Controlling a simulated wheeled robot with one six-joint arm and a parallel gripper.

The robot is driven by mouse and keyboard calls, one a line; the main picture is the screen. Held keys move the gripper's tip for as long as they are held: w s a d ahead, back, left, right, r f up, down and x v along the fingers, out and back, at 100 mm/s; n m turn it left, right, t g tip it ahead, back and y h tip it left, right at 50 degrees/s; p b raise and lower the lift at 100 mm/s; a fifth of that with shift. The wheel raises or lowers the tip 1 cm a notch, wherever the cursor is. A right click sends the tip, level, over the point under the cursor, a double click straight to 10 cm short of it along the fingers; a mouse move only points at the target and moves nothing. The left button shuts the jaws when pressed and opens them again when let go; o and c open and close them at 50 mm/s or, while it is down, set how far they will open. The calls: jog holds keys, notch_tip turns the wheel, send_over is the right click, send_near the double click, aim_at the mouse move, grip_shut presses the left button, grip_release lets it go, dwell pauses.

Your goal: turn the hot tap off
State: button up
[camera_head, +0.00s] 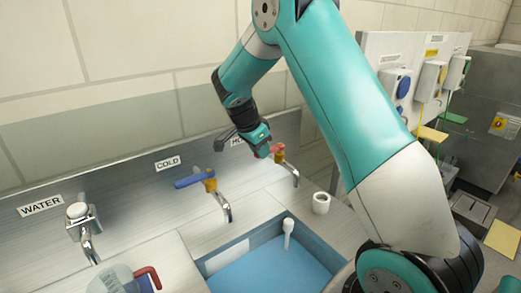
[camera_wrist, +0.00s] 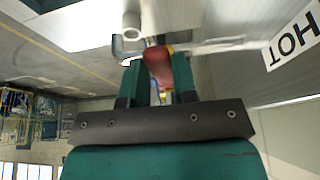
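The hot tap (camera_head: 288,165) has a red handle, a brass-coloured body and a chrome spout. It stands on the steel back panel, rightmost of the taps. My gripper (camera_head: 266,152) is at the left end of its red handle. In the wrist view the red handle (camera_wrist: 158,68) lies between the two teal fingers of my gripper (camera_wrist: 161,85) and fills the gap between them, so the gripper looks shut on it. Part of the handle is hidden by the fingers in the head view. The HOT label (camera_wrist: 292,38) is at the right of the wrist view.
The cold tap (camera_head: 210,185) with a blue handle is left of the hot tap, and the water tap (camera_head: 82,222) is farther left. Below are a blue basin (camera_head: 262,272) and a white cup (camera_head: 321,203). A jug (camera_head: 118,281) stands at the lower left.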

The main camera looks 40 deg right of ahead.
jog(key=o, duration=0.4)
jog(key=shift+r, duration=0.15)
jog(key=v, duration=1.7)
jog(key=shift+b, duration=0.45)
jog(key=shift+a, duration=0.1)
jog(key=s+a+f+n+y+b, duration=0.1)
jog(key=s+a+f+n+y, duration=0.2)
jog(key=s+a+n, duration=0.4)
jog(key=s+a+f+n+y+b, duration=0.1)
jog(key=s+a+f+n+y, duration=0.1)
jog(key=s+a+n, duration=0.5)
jog(key=s+a+f+n+y+b, duration=0.2)
jog(key=s+a+n, duration=0.6)
jog(key=s+n, duration=0.4)
jog(key=s+f+y, duration=0.1)
jog(key=s+f, duration=0.1)
jog(key=s, duration=0.2)
jog(key=shift+y, duration=0.3)
